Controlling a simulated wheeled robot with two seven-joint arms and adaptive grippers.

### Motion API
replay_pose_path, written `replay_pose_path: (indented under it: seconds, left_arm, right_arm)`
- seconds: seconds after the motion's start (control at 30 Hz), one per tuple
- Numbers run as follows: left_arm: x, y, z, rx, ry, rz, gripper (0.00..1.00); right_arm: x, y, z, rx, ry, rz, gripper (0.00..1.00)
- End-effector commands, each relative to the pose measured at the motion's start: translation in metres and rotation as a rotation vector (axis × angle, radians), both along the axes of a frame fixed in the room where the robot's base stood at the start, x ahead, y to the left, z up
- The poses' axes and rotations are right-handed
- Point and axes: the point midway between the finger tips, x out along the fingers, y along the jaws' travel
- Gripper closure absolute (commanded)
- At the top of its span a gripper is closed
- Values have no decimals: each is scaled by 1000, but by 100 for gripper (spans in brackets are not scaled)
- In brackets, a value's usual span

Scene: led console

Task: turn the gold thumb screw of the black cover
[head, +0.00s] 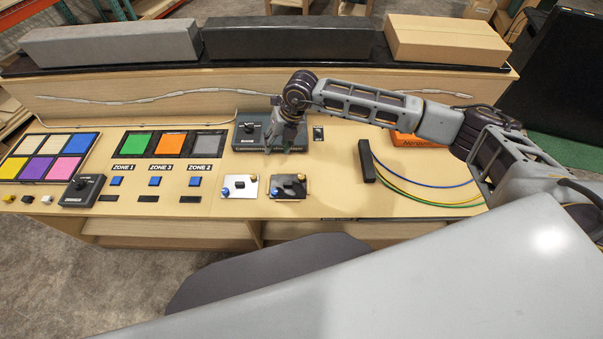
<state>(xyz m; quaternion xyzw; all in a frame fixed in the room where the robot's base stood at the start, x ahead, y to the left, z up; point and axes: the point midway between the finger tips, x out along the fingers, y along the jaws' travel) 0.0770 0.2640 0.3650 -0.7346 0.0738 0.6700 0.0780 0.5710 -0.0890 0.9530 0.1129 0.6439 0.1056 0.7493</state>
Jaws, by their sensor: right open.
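The black cover (289,191) is a small dark plate on the console top, near its front edge. A gold thumb screw (301,177) is at its upper right corner, and a blue one (274,191) is at its left side. A dark piece stands in the middle of the plate. My right gripper (279,150) points down, open and empty, behind the black cover and in front of the grey knob box. It is apart from the gold screw; its exact height is hard to tell. My left gripper is not in view.
A white cover (239,189) with similar screws lies just left of the black one. The grey knob box (252,132) is close to my right gripper. Right of the cover is bare wood, then a black block (366,160) with coloured cables. Blue buttons (155,181) lie further left.

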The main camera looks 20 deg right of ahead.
Motion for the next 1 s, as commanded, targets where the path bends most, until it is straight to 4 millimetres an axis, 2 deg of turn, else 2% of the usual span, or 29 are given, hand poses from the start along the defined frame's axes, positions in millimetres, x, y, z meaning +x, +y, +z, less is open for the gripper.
replay_pose_path:
  seconds: [0.2,0.5,0.77,1.0]
  left_arm:
    - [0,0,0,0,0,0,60]
    - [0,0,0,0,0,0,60]
    - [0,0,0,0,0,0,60]
    - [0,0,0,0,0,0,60]
  right_arm:
    - [-8,-26,-8,-93,91,-216,56]
    - [-23,-53,-12,-189,203,-529,56]
    - [-32,-67,-13,-229,268,-802,56]
    - [-33,-68,-13,-210,293,-985,56]
